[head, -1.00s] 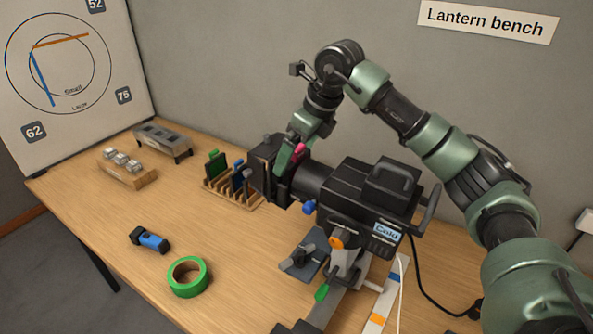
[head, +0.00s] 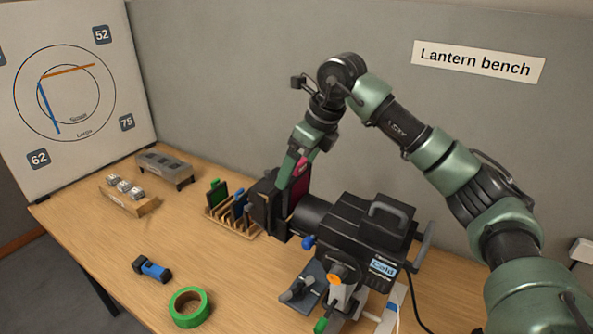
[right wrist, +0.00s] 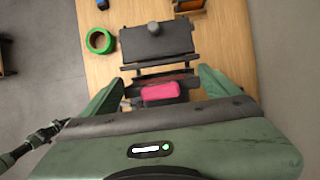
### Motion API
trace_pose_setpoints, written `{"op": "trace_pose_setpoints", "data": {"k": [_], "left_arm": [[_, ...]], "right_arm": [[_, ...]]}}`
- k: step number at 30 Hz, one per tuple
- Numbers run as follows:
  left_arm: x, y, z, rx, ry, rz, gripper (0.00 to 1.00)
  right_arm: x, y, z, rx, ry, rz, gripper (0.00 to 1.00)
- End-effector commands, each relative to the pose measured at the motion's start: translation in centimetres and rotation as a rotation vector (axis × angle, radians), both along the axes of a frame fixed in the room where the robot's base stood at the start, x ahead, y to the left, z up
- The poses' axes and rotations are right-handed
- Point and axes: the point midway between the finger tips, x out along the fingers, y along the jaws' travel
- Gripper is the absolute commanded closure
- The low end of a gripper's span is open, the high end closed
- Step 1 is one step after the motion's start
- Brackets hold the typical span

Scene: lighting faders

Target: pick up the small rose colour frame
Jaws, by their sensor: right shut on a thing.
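The rose colour frame (head: 301,186) stands upright at the front of the black lantern (head: 355,232), just behind its front plates. Much of its rose face shows above the lantern, and its lower part is hidden. My right gripper (head: 291,172) is shut on the frame's top from above. In the right wrist view the rose piece (right wrist: 160,93) shows between my two fingers, over the dark lantern. I cannot tell whether the frame's lower edge is clear of the lantern's slot. My left gripper is not in view.
A wooden rack (head: 221,221) with green (head: 217,194) and blue frames stands left of the lantern. A board leans at the back left. The table's left middle is clear.

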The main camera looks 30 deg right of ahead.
Motion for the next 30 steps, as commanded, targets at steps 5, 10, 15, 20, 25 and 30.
{"op": "trace_pose_setpoints", "data": {"k": [5, 10, 15, 20, 25, 30], "left_arm": [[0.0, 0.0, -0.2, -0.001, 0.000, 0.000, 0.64], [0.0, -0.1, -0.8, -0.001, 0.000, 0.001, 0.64], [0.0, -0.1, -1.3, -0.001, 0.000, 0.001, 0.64], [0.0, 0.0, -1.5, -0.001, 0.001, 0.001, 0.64], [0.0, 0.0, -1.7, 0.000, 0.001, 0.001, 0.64], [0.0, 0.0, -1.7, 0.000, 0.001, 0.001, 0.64]], "right_arm": [[-1.5, 2.3, 0.6, -0.003, -0.002, 0.006, 0.42], [-3.3, 5.6, 0.7, -0.001, -0.002, 0.006, 0.42], [-5.0, 8.4, 0.7, -0.002, -0.001, 0.006, 0.42], [-6.1, 10.3, 0.8, 0.000, -0.001, 0.003, 0.42], [-6.9, 11.5, 0.8, -0.001, -0.001, 0.001, 0.42], [-7.2, 12.0, 0.9, -0.001, 0.000, 0.000, 0.42]]}}
